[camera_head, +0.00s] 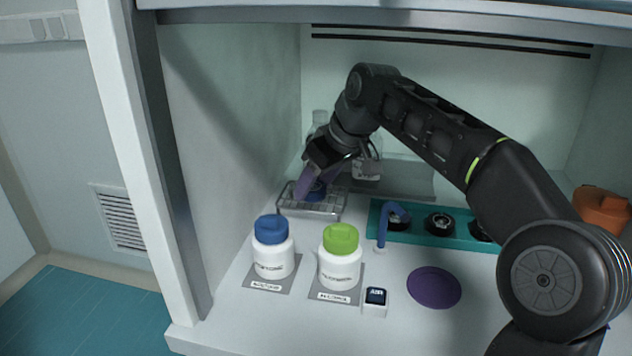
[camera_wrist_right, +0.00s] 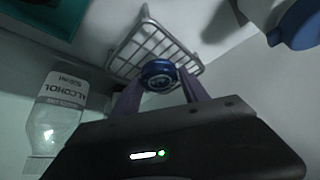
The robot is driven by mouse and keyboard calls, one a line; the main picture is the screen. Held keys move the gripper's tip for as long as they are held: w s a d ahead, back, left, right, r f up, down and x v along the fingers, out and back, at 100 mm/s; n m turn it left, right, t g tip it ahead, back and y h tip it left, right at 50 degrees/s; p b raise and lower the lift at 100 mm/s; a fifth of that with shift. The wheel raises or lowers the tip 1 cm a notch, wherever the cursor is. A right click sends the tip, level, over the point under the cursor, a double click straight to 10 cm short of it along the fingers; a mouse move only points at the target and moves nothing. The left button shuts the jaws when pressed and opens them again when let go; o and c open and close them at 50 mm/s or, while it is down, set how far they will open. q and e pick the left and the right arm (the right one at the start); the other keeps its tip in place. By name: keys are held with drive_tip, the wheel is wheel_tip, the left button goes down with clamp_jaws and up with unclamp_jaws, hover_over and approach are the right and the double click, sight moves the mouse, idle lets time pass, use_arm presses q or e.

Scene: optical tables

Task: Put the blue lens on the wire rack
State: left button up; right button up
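The blue lens (camera_head: 317,193) is a small round piece with a blue rim. It is at the wire rack (camera_head: 328,213), a silver wire tray at the back left of the bench. My right gripper (camera_head: 314,187) has its purple fingers on either side of the lens. In the wrist view the lens (camera_wrist_right: 158,74) sits between the fingertips (camera_wrist_right: 160,82), which appear to touch its sides, with the rack's wires (camera_wrist_right: 128,50) behind it. I cannot tell whether the lens rests on the wires or is just above them. My left gripper is not in view.
A blue-capped bottle (camera_head: 272,250) and a green-capped bottle (camera_head: 340,262) stand in front of the rack. A teal holder (camera_head: 458,236) with dark round parts, a blue hooked piece (camera_head: 383,228) and a purple disc (camera_head: 434,288) lie to the right. A clear alcohol bottle (camera_wrist_right: 55,112) stands near the rack.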

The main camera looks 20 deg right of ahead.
drive_tip(key=o, duration=0.3)
drive_tip(key=shift+o, duration=0.2)
drive_tip(key=shift+r, duration=0.15)
drive_tip(key=p+v, duration=0.3)
drive_tip(key=v, duration=0.9)
